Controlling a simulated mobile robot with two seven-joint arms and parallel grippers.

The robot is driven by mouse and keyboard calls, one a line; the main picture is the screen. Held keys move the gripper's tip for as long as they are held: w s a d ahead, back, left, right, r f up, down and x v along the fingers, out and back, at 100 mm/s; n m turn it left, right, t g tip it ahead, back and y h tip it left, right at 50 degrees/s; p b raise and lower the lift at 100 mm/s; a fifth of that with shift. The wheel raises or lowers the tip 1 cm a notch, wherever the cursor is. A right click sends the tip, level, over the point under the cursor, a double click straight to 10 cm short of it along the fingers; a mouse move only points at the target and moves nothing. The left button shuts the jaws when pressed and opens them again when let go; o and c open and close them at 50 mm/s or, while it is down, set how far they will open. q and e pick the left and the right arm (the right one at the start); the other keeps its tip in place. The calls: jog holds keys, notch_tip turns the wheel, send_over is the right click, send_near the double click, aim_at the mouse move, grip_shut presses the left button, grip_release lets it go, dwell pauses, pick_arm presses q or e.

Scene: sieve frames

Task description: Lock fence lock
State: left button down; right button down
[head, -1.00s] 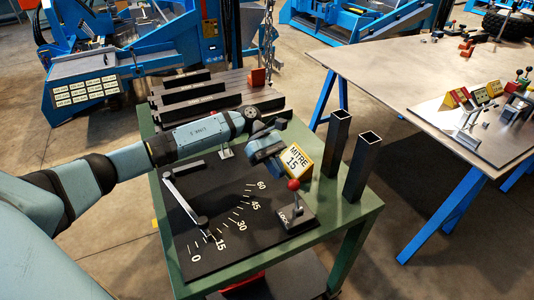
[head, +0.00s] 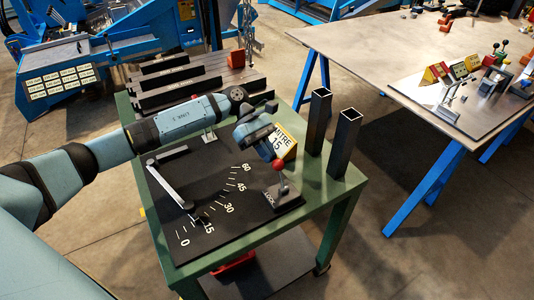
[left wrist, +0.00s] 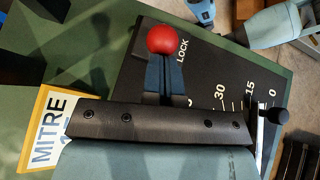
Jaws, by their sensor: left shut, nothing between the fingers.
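The lock lever has a red ball knob (head: 278,164) and stands upright on a small base plate marked LOCK (head: 285,197), at the front right of the black mitre board (head: 190,235). My left gripper (head: 270,152) is shut and empty, just behind and left of the knob. In the left wrist view, the red knob (left wrist: 160,39) shows just beyond the shut fingertips (left wrist: 163,62); whether they touch I cannot tell. The fence arm (head: 170,189) lies with its front end near the 15 mark; its black knob (left wrist: 277,115) shows at right in the wrist view. My right gripper is not in view.
A yellow MITRE 15 sign (head: 284,143) stands close behind the lever. Two dark square tubes (head: 316,122) stand upright to the right on the green table (head: 330,195). Black bars (head: 180,88) lie at the back. The board's front is clear.

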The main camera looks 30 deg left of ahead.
aim_at(276, 163)
pick_arm(q)
jog(key=shift+d+r, duration=0.15)
jog(key=shift+d, duration=0.05)
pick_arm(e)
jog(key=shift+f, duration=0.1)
pick_arm(q)
jog(key=d+y, duration=0.1)
jog(key=s+d+r+t+y+b, duration=0.1)
jog(key=s+d+t+y+b, duration=0.1)
jog(key=y, duration=0.1)
jog(key=shift+d+r+m, duration=0.15)
jog(key=shift+r+m, duration=0.15)
jog(key=shift+r, duration=0.1)
jog(key=s+d+t+y+b, duration=0.2)
jog(key=d+y+b, duration=0.1)
jog(key=shift+s+d+r, duration=0.15)
jog(key=shift+d+r, duration=0.05)
jog(key=shift+d, duration=0.1)
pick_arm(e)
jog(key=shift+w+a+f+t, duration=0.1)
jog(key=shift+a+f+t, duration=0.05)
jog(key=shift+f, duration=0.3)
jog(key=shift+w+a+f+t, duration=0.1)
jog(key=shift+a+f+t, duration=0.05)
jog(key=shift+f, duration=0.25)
pick_arm(q)
jog(key=shift+r, duration=0.1)
